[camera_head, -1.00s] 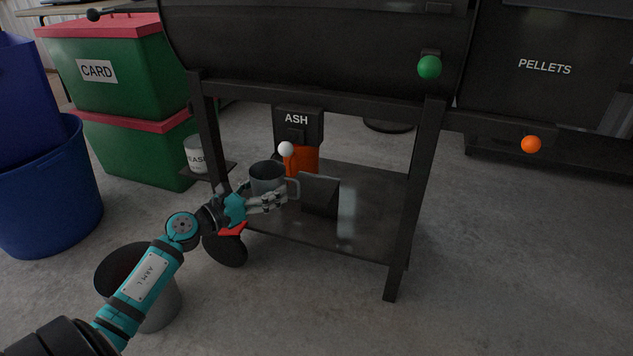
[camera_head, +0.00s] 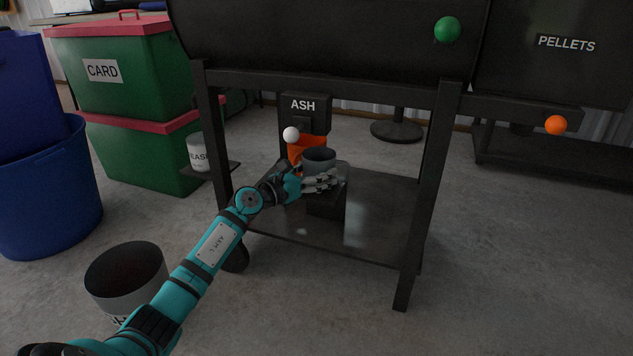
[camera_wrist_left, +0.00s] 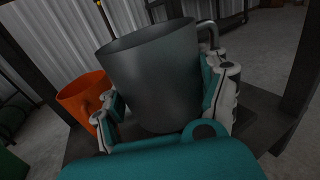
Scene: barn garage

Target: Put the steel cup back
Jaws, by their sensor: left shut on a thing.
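The steel cup (camera_head: 319,158) is a grey metal cup with a handle. My left gripper (camera_head: 318,182) is shut on it and holds it upright over the lower shelf (camera_head: 380,222) of the black smoker stand, above a small dark block (camera_head: 327,207). In the left wrist view the cup (camera_wrist_left: 152,80) sits between both fingers, its handle at the upper right. An orange cup (camera_head: 306,147) is behind it, under the box marked ASH; it also shows in the left wrist view (camera_wrist_left: 84,95). Whether the steel cup touches the block cannot be told. My right gripper is not in view.
Stand legs (camera_head: 420,200) rise at the shelf's corners. A white grease can (camera_head: 199,152) sits on a side ledge at left. A grey bucket (camera_head: 128,280) stands on the floor near my left arm. Bare shelf lies right of the cup.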

